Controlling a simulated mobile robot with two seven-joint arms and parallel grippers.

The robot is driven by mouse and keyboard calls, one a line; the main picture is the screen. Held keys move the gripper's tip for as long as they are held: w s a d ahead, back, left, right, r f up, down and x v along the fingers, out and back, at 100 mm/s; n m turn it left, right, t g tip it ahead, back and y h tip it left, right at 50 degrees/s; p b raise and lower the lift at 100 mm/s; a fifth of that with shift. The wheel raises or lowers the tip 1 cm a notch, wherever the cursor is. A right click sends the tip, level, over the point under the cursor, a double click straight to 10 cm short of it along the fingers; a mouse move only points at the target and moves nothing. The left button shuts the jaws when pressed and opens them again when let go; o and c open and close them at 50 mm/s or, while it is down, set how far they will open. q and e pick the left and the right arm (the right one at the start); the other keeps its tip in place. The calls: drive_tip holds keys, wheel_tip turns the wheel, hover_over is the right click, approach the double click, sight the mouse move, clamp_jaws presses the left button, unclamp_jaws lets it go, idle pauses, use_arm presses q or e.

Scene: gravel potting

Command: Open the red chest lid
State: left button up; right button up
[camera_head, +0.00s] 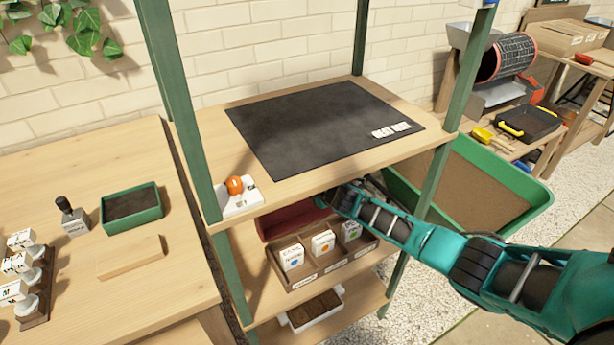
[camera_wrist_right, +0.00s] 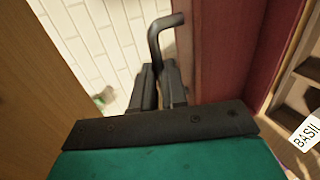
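The red chest (camera_head: 288,219) sits on the shelf beneath the rack's top board, behind the tray of seed boxes. The board and my arm hide part of it, so I cannot tell from the head view how its lid stands. My right gripper (camera_head: 330,199) reaches under the board at the chest's right end. In the right wrist view, its two dark fingers (camera_wrist_right: 161,88) are close together around a bent black handle (camera_wrist_right: 156,45). Red chest panels (camera_wrist_right: 228,50) show just right of the fingers. My left gripper is not in view.
A wooden tray (camera_head: 305,281) with seed boxes stands in front of the chest. The top board (camera_head: 290,190) is close above my right arm, and a green rack post (camera_head: 433,185) is beside it. A large green bin (camera_head: 528,190) stands to the right.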

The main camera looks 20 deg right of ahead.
drive_tip(key=o, duration=0.5)
drive_tip(key=shift+w+r, duration=0.35)
drive_tip(key=shift+r, duration=0.55)
drive_tip(key=shift+c, duration=0.2)
drive_tip(key=shift+s+f, duration=0.1)
drive_tip(key=shift+f, duration=0.05)
drive_tip(key=p+v, duration=0.1)
drive_tip(key=v, duration=0.5)
drive_tip(key=p+v, duration=0.1)
drive_tip(key=v, duration=0.6)
drive_tip(key=shift+f+p, duration=0.25)
drive_tip(key=shift+p, duration=0.15)
